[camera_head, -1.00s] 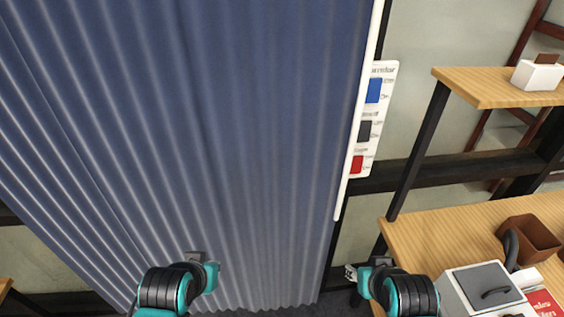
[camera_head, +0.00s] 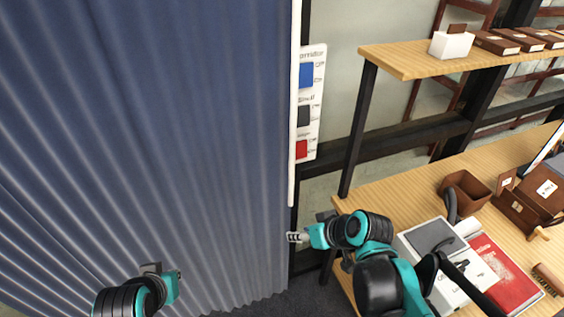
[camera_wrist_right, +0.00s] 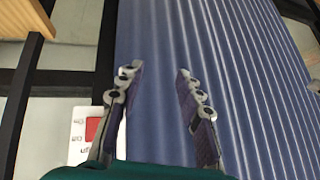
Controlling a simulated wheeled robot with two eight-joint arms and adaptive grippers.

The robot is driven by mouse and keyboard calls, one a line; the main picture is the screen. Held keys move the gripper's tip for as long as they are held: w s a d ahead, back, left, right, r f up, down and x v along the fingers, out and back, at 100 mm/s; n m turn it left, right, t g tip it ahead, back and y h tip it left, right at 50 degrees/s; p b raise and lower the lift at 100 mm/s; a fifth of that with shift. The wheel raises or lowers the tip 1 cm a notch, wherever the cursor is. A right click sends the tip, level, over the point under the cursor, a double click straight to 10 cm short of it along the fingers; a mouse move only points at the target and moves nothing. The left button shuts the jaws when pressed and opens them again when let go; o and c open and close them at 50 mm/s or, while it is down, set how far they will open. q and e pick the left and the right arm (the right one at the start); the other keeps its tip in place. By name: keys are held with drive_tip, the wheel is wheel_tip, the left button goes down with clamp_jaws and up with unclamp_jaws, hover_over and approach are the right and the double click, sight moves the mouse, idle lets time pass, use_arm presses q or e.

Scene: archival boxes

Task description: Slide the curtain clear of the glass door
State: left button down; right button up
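The blue pleated curtain (camera_head: 190,120) hangs across the left half of the head view. A slim white rod (camera_head: 294,110) runs down its right edge. The curtain also fills the right part of the right wrist view (camera_wrist_right: 240,70). The glass door behind it cannot be made out. My right gripper (camera_head: 294,237) is at the curtain's right edge, below the rod's lower end. In the right wrist view its fingers (camera_wrist_right: 157,85) are apart with only curtain showing beyond them; contact cannot be told. My left gripper (camera_head: 168,278) is in front of the curtain's lower part; its fingers are unclear.
A white sign with coloured patches (camera_head: 309,105) is beside the curtain on the black-framed glass. A wooden shelf (camera_head: 400,60) and desk (camera_head: 385,200) stand to the right, holding a brown bin (camera_head: 466,190), a grey-white box (camera_head: 430,238) and a red book (camera_head: 505,270).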

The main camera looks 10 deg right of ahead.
drive_tip(key=w+r+n+t+y, duration=0.25)
drive_tip(key=w+y, duration=0.25)
drive_tip(key=w, duration=0.3)
drive_tip(key=n+t+y, duration=0.3)
drive_tip(key=n+t, duration=0.1)
approach(292, 164)
drive_tip(key=w+a+f, duration=0.1)
drive_tip(key=w, duration=0.2)
drive_tip(key=x, duration=0.7)
drive_tip(key=shift+a+f+b, duration=0.1)
drive_tip(key=shift+a+b, duration=0.25)
drive_tip(key=shift+a, duration=0.05)
clamp_jaws()
